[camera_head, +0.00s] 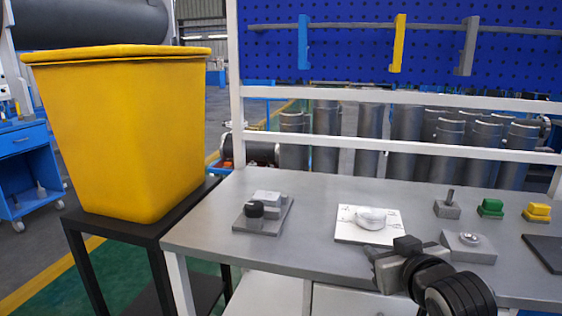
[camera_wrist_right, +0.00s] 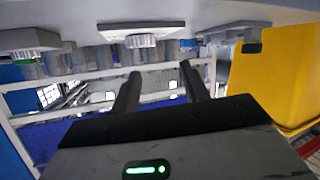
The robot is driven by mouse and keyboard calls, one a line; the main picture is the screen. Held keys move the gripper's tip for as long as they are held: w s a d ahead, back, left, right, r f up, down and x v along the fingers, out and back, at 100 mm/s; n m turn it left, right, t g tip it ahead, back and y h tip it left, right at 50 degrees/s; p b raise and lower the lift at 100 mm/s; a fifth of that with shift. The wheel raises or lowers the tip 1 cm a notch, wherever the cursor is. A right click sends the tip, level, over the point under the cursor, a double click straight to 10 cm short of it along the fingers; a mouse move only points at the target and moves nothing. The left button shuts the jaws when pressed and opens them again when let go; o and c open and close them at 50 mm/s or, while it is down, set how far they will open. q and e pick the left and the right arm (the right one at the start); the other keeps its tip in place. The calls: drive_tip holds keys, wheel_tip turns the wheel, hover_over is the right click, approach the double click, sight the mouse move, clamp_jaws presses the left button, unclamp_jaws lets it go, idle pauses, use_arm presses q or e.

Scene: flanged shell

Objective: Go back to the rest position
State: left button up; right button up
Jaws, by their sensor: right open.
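My right gripper (camera_head: 384,264) reaches in from the lower right over the front part of the table. In the right wrist view, its two fingers (camera_wrist_right: 160,86) are spread apart with nothing between them. A pale round flanged part (camera_head: 371,217) sits on a white square plate (camera_head: 350,233) on the table, just beyond the gripper. A ribbed round part shows in the upside-down wrist view (camera_wrist_right: 141,41), apart from the fingers. My left gripper is not in view.
A grey table (camera_head: 320,205) carries a fixture with a black knob (camera_head: 255,209) at left. Green (camera_head: 490,208) and yellow (camera_head: 537,212) blocks, a grey block with a pin (camera_head: 448,207) and a dark plate (camera_head: 545,250) are at right. A yellow bin (camera_head: 130,130) stands left.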

use_arm(q)
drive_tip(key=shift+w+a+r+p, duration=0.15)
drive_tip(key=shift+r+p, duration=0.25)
drive_tip(key=shift+p, duration=0.55)
use_arm(e)
drive_tip(key=s+a+f+g+y, duration=0.1)
drive_tip(key=s+a+f, duration=0.1)
drive_tip(key=s+f, duration=0.9)
drive_tip(key=s+a+f+g+y, duration=0.1)
drive_tip(key=s+a+f+g, duration=0.1)
drive_tip(key=s+f, duration=0.9)
drive_tip(key=shift+s+a+y, duration=0.3)
drive_tip(key=shift+a, duration=0.4)
